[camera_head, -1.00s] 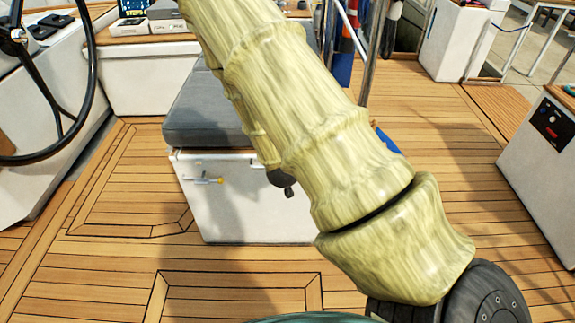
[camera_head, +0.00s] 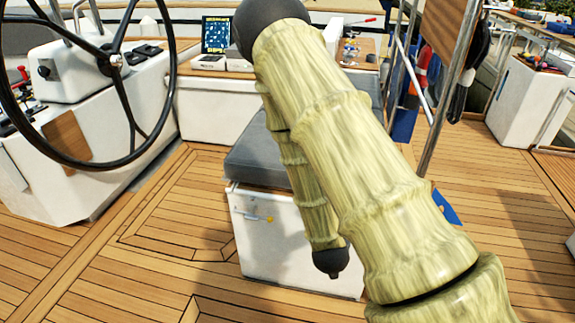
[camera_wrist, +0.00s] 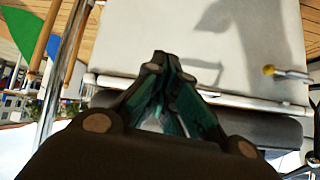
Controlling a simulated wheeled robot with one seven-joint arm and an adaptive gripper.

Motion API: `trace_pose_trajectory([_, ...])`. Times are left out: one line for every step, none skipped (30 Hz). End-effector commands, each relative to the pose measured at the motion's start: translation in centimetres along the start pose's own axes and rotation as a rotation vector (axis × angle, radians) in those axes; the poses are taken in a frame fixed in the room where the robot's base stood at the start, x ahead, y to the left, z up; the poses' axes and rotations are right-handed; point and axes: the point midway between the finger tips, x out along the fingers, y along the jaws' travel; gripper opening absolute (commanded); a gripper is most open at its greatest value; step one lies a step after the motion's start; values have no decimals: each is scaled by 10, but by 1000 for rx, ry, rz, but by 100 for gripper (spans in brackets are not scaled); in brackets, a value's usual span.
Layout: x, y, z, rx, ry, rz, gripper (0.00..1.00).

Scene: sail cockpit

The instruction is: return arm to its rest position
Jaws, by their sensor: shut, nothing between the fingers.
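My gripper (camera_wrist: 160,62) is in the wrist view, its dark fingers with green inner faces meeting at the tips. It is shut and empty. The wrist view looks at the white locker (camera_wrist: 205,35), with its yellow-tipped metal latch (camera_wrist: 285,73) to the right of the fingertips. In the head view, my pale wood-patterned arm is folded at a dark elbow near the top. Its farther part hangs down in front of the locker (camera_head: 262,245). The gripper cannot be made out there.
A grey cushion (camera_head: 262,160) tops the locker. A black steering wheel (camera_head: 107,150) stands at left. A metal post (camera_head: 452,95) rises right of the arm. A white cabinet (camera_head: 527,100) stands at far right. Teak floor (camera_head: 90,285) is clear at front left.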

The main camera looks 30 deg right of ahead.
Motion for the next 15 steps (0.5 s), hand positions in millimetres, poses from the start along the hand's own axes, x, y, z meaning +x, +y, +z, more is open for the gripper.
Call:
trace_pose_trajectory([0,0,0,0,0,0,0])
trace_pose_trajectory([0,0,0,0,0,0,0])
trace_pose_trajectory([0,0,0,-1,-1,0,0])
trace_pose_trajectory([-1,0,1,-3,-4,0,0])
trace_pose_trajectory([-2,0,3,-8,-10,0,0])
trace_pose_trajectory([-4,1,7,-20,-24,0,0])
trace_pose_trajectory([-6,1,12,-35,-41,-2,0])
trace_pose_trajectory([-9,2,18,-55,-62,-4,0])
trace_pose_trajectory([-14,4,29,-88,-98,-6,0])
trace_pose_trajectory([-19,5,40,-120,-131,-10,0])
trace_pose_trajectory([-25,7,51,-154,-169,-14,0])
trace_pose_trajectory([-35,10,68,-205,-223,-24,0])
trace_pose_trajectory([-42,13,82,-247,-268,-32,0])
trace_pose_trajectory([-51,15,96,-288,-312,-42,0])
trace_pose_trajectory([-63,19,115,-342,-372,-57,0])
